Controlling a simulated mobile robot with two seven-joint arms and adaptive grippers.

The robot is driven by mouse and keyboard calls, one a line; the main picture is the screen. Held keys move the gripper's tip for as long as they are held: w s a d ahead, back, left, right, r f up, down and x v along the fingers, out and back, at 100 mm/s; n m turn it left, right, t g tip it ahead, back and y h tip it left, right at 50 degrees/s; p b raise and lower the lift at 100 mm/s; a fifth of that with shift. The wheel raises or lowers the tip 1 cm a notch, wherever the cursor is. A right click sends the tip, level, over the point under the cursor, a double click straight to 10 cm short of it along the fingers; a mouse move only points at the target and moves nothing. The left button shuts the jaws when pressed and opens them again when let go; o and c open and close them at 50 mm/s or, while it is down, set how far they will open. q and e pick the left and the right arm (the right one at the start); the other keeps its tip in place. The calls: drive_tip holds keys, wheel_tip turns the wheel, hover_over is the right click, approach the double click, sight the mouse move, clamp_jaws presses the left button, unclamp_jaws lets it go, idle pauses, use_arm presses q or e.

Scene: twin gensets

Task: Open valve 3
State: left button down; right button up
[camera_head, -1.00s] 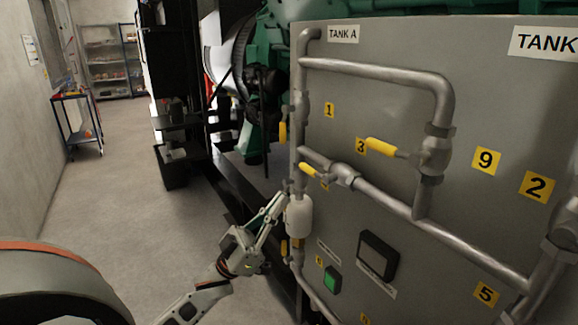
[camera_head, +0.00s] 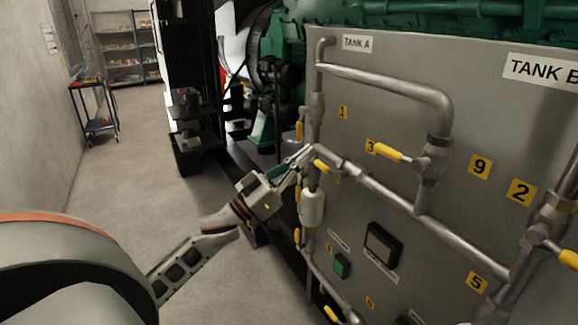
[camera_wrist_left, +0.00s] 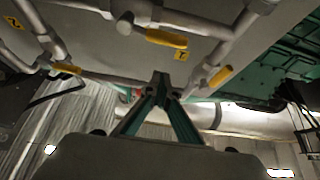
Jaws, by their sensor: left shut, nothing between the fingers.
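Valve 3 has a yellow handle (camera_head: 388,152) beside the yellow "3" label (camera_head: 370,146). The handle points left from its grey valve body (camera_head: 433,160) on the looping pipe. My left gripper (camera_head: 303,155) is shut and empty, left of that handle and apart from it. Its tips are near the left vertical pipe, close to another yellow handle (camera_head: 327,171) lower down. In the left wrist view the closed fingers (camera_wrist_left: 160,82) point towards the panel, with several yellow handles around; I cannot tell which is valve 3 there. My right gripper is not in view.
The grey panel (camera_head: 400,100) carries pipes and several other yellow-handled valves close together. A green button (camera_head: 341,266) and a dark square display (camera_head: 382,245) sit low on it. Open floor (camera_head: 130,220) lies to the left, with a cart (camera_head: 95,108) at the back.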

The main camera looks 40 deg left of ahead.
sight(327, 169)
use_arm(q)
drive_tip(key=shift+w+d+f, duration=0.25)
drive_tip(key=shift+w+f, duration=0.3)
drive_tip(key=shift+f, duration=0.25)
drive_tip(key=shift+w+d+f, duration=0.25)
drive_tip(key=shift+w+f, duration=0.25)
drive_tip(key=shift+f, duration=0.25)
drive_tip(key=shift+f+n, duration=0.5)
drive_tip(key=shift+f, duration=0.05)
drive_tip(key=shift+w+p, duration=0.1)
drive_tip(key=shift+p, duration=0.2)
